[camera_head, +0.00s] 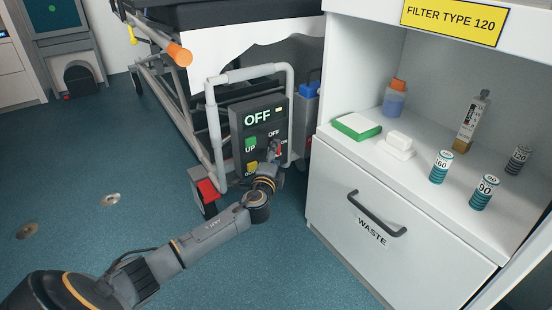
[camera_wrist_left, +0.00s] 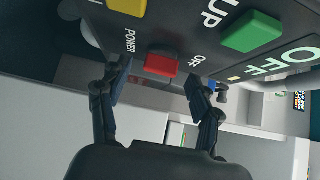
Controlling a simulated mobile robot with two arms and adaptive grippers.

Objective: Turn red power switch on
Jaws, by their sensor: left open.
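The red power switch (camera_head: 278,148) is on the dark control panel (camera_head: 240,122), right of the green UP button (camera_head: 251,143) and the yellow button (camera_head: 251,167). The panel's display reads OFF. In the left wrist view the red switch (camera_wrist_left: 161,65) sits between the POWER label and a small OFF label. My left gripper (camera_head: 272,162) is in front of the panel, partly covering the switch area in the head view. In the left wrist view my left gripper (camera_wrist_left: 157,80) is open, with one finger on each side of the switch. Contact cannot be told. My right gripper is not in view.
A grey tubular frame (camera_head: 210,110) surrounds the panel on the stretcher. A white cabinet with a WASTE drawer (camera_head: 345,240) stands close on the right; its shelf holds a spray bottle (camera_head: 394,98) and several small items. Blue floor is open at left.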

